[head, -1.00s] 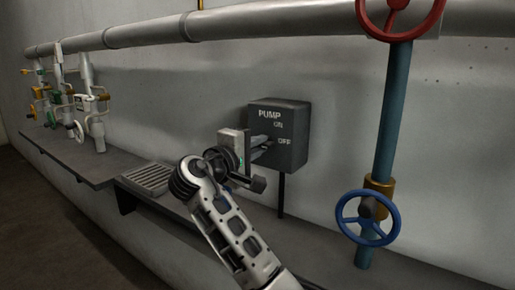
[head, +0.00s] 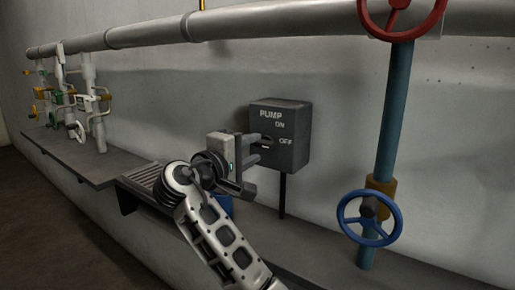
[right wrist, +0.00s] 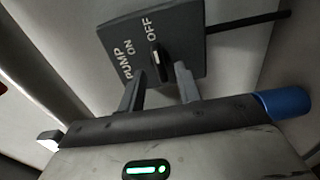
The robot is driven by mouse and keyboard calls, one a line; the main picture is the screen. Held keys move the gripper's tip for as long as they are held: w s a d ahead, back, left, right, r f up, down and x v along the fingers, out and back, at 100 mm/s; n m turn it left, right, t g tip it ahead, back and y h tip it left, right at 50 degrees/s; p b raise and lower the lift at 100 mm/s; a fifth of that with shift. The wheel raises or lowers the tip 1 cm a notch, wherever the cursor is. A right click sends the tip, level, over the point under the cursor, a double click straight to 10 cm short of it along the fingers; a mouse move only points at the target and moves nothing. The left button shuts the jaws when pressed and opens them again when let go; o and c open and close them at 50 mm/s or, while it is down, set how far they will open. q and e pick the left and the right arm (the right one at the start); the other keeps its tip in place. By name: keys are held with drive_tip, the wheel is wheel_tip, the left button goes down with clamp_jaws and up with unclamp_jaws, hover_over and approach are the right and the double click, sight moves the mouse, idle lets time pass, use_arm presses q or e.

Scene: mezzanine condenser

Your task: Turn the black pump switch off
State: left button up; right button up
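The dark grey pump box (head: 290,152) is on the wall, marked PUMP, ON and OFF; it also shows in the right wrist view (right wrist: 185,20). The black pump switch (right wrist: 160,62) is a short knob with a pale mark, its marked end toward the lettering; its exact setting is hard to tell. My right gripper (right wrist: 160,72) is open, its fingers on either side of the switch with gaps visible. In the head view, my right gripper (head: 259,147) reaches the box's front from the left and mostly hides the switch. My left gripper is not in view.
A red wheel (head: 440,22) and a blue wheel (head: 345,222) are on the blue pipe (head: 393,110) to the right. A blue object (head: 225,204) is below my gripper. A grey ledge (head: 95,168) and several small valves (head: 80,100) are at the left.

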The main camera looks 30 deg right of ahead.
drive_tip(key=v, duration=1.3)
drive_tip(key=shift+b, duration=0.45)
drive_tip(key=shift+f, duration=0.1)
